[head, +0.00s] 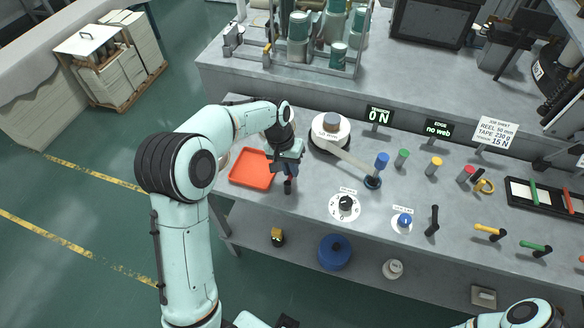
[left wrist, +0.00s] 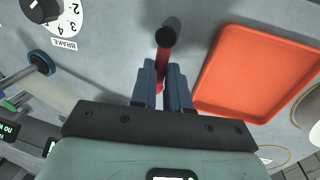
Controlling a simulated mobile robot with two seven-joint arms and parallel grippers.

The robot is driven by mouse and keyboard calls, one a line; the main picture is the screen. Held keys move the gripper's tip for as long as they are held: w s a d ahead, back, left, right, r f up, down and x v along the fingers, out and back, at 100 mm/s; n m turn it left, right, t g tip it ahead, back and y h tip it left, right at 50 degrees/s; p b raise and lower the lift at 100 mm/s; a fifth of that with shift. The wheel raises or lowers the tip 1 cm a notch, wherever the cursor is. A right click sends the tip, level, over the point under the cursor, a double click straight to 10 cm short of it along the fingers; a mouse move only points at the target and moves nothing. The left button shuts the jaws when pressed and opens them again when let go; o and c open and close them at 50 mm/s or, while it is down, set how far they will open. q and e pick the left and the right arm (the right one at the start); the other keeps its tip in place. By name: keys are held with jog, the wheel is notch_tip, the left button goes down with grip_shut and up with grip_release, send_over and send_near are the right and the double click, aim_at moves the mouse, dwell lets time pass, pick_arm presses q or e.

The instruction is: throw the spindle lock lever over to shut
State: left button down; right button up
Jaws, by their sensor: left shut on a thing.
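My left gripper (head: 287,174) is above the near left part of the bench, just right of the red tray. In the left wrist view, its two dark fingers (left wrist: 162,78) are shut on a red lever (left wrist: 166,54) with a black round end. This looks like the spindle lock lever; no label for it can be read. In the head view the lever's dark end (head: 288,187) shows just below the fingers, and its base is hidden. The white reel (head: 330,128) stands behind and to the right, with tape running to a blue-topped post (head: 381,163). My right gripper is out of view.
The red tray (head: 250,168) lies left of the lever. The brake dial (head: 345,204) and a blue knob (head: 404,220) sit to the right, then a black lever (head: 433,220) and yellow and green handles. Small coloured posts stand farther back. Displays read "0 N" and "no web".

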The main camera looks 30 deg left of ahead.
pick_arm(q)
jog(key=shift+a+n, duration=0.1)
jog(key=shift+n, duration=0.2)
jog(key=c, duration=1.1)
grip_release()
jog(key=shift+r, duration=0.1)
notch_tip(320, 180, up, 13)
jog(key=a+p, duration=0.1)
jog(key=a, duration=0.1)
jog(key=shift+s+a, duration=0.25)
jog(key=shift+s, duration=0.1)
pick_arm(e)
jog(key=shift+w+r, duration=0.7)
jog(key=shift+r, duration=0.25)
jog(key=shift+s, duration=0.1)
